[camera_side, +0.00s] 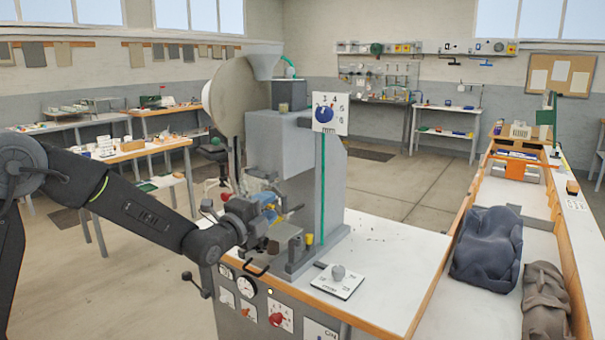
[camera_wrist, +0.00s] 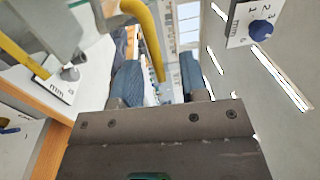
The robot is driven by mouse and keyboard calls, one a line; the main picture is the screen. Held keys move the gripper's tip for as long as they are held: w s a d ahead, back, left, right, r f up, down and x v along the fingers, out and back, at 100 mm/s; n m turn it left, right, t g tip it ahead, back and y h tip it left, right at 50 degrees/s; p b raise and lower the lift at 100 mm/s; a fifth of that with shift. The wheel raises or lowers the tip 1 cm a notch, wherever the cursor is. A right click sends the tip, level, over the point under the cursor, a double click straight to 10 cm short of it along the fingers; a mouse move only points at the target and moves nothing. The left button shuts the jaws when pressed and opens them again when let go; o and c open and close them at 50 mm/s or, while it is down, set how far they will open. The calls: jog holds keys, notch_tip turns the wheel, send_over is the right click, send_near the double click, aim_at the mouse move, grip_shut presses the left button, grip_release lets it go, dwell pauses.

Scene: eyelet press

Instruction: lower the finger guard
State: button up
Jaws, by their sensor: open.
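The grey eyelet press (camera_side: 280,148) stands on a white-topped bench. My gripper (camera_side: 272,203) is at its front left, with blue fingers close to the work area. In the wrist view my open gripper (camera_wrist: 160,80) shows its two blue fingers apart. A bent yellow bar (camera_wrist: 145,25), which looks like the finger guard, runs down between the fingers in that picture. I cannot tell whether either finger touches it. In the side view the guard is mostly hidden behind my gripper; only small yellow bits show there.
A plate with a blue dial (camera_side: 330,113) is on the press's upper right. A small plate with a grey knob (camera_side: 338,281) lies on the bench top (camera_side: 395,255). Gauges and a red knob (camera_side: 278,319) are on the bench front. The bench's right side is clear.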

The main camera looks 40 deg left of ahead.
jog(key=s+d, duration=0.4)
jog(key=s, duration=0.2)
dwell(0.7)
dwell(0.4)
